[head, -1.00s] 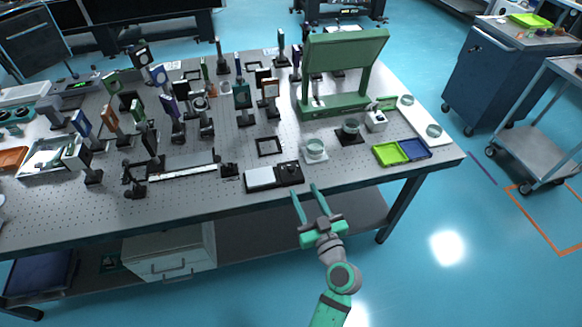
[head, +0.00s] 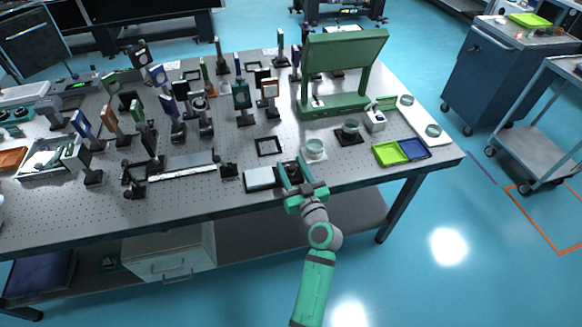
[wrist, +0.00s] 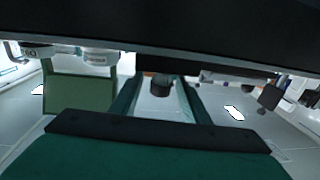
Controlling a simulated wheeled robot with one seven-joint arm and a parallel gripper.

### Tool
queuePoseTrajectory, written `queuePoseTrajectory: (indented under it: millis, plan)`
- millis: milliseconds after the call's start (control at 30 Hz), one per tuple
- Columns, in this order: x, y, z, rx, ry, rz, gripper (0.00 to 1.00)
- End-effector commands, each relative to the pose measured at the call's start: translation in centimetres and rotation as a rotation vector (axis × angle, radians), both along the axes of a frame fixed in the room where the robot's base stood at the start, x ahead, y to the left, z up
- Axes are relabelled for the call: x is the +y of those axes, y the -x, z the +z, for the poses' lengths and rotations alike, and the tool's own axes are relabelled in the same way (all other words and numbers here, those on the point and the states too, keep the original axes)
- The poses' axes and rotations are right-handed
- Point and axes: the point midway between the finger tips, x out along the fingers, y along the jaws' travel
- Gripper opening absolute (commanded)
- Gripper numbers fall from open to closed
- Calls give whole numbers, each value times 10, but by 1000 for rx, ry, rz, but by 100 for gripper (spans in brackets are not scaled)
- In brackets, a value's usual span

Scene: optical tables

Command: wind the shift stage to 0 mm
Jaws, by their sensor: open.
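A low black unit with a dark round knob (wrist: 161,84) stands at the table's front edge, beside a flat white-topped block (head: 259,178). My gripper (head: 291,170) is over this black unit in the head view, and its fingers partly hide it. In the wrist view, my gripper (wrist: 160,100) is open, with the dark knob showing between its two green fingers. I cannot tell whether a finger touches it. A long rail-like stage with a pale strip (head: 185,168) lies further left. No scale reading is legible, and I cannot tell which unit is the shift stage.
A white round dish (head: 315,149) stands just right of my gripper, with a dark-based jar (head: 350,131) beyond. A green tray (head: 389,154) and a blue tray (head: 413,149) lie at right. Several posted optics crowd the left. A tall green stand (head: 340,70) rises behind.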

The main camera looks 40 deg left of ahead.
Motion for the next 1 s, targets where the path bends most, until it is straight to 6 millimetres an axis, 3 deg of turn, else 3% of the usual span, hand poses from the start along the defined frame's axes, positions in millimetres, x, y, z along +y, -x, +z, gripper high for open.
queuePoseTrajectory:
  millis: [200,367,400,733,1000]
  plan:
    - [2,1,0,0,0,3,42]
    - [2,1,0,1,1,3,3]
    - [2,1,0,1,1,3,0]
    - [0,0,-1,1,2,42,1]
    - [-1,-1,0,0,0,206,1]
